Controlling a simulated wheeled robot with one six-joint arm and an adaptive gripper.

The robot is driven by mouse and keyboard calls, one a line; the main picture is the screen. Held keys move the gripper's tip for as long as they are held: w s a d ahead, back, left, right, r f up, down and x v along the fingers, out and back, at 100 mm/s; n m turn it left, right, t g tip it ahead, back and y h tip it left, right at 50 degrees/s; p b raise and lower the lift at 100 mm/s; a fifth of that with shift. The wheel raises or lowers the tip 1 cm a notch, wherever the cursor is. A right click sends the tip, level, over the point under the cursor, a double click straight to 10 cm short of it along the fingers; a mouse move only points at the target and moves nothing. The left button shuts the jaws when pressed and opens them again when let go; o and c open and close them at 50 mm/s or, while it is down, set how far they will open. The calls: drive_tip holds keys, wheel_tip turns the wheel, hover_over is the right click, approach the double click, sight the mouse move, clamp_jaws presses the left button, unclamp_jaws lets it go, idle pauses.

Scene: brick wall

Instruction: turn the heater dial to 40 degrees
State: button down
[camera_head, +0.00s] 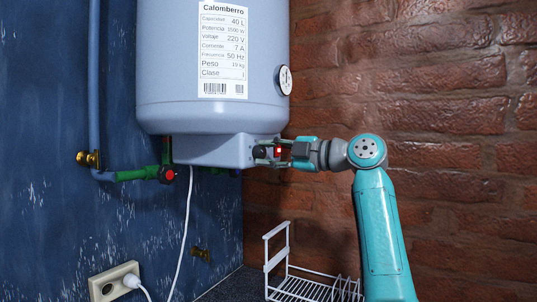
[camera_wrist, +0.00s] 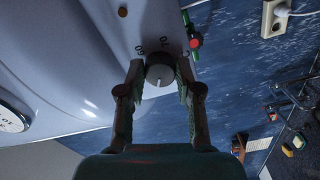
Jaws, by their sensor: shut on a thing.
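The heater (camera_head: 215,120) is a grey-white tank on the wall, with a box-shaped housing at its bottom. The heater dial (camera_wrist: 160,72) is a round grey knob with a white pointer line, seen in the wrist view between my fingers. Printed numbers stand around it; "60" and what looks like "70" can be read in part. In the head view the dial (camera_head: 260,152) is a dark knob on the housing's right side. My gripper (camera_head: 278,152) reaches it from the right. In the wrist view my gripper (camera_wrist: 160,80) is shut on the dial, one finger on each side.
Green pipes with a red valve (camera_head: 168,175) run at left. A white wire rack (camera_head: 300,285) stands below. A socket (camera_head: 115,282) is at lower left.

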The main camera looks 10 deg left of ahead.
drive_tip(key=c, duration=0.8)
unclamp_jaws()
drive_tip(key=shift+o, duration=0.2)
drive_tip(key=v, duration=1.2)
